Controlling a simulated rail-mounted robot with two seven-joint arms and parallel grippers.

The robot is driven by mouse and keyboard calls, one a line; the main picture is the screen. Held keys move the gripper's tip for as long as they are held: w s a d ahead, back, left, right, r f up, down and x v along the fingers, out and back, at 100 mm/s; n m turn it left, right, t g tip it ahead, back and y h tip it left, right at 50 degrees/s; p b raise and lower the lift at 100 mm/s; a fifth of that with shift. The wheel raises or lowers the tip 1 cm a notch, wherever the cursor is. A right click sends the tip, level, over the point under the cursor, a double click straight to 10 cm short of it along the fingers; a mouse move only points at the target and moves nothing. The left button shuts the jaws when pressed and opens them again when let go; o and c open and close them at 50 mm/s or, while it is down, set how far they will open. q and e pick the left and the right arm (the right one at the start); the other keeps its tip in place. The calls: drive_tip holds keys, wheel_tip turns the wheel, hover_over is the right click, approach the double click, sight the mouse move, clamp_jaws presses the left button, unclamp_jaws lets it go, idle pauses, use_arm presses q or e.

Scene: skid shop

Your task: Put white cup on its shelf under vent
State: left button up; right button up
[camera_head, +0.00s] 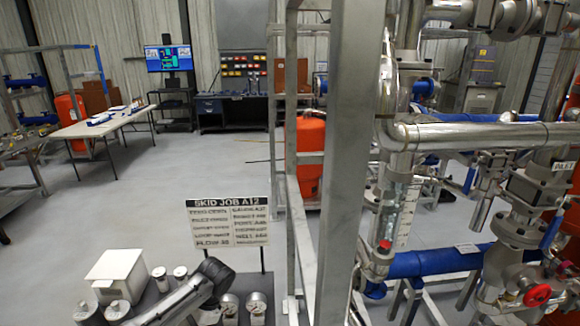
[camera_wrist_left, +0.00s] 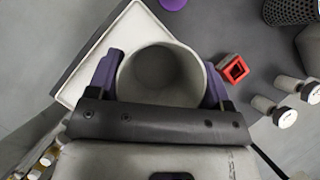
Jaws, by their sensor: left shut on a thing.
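The white cup (camera_wrist_left: 160,98) is in the left wrist view, seen from above into its open, shaded inside. My left gripper (camera_wrist_left: 160,75) has one purple finger on each side of the cup, shut on its outer wall. The cup's lower part is hidden, so I cannot tell its height above the surface. In the head view I cannot make out the cup or the gripper's fingers. My right gripper is in neither view. I cannot identify the vent or the cup's shelf in these frames.
A pale square-edged tray or box (camera_wrist_left: 90,47) lies partly behind the cup. A red square piece (camera_wrist_left: 233,69) and a dark mesh cylinder (camera_wrist_left: 290,10) are to the right. The head view shows a white box (camera_head: 118,274), a job sign (camera_head: 229,221) and a steel post (camera_head: 345,160).

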use_arm(q)
drive_tip(key=s+d+f+n+g+h, duration=0.1)
drive_tip(key=s+d+n+g+h, duration=0.1)
drive_tip(key=s+d+n+h, duration=0.5)
drive_tip(key=s+d+r+n+y, duration=0.25)
drive_tip(key=s+r, duration=0.35)
drive_tip(key=s, duration=0.4)
drive_tip(key=w+a+r, duration=0.3)
drive_tip(key=a+r, duration=0.2)
drive_tip(key=r, duration=0.5)
drive_tip(key=s+r+p, duration=0.4)
drive_tip(key=r+p, duration=0.9)
drive_tip(key=p, duration=0.2)
drive_tip(key=s+r+p, duration=0.4)
drive_tip(key=r+p, duration=1)
drive_tip(key=p, duration=0.2)
drive_tip(key=shift+s, duration=0.4)
drive_tip(key=shift+d+h, duration=0.15)
drive_tip(key=shift+h, duration=0.1)
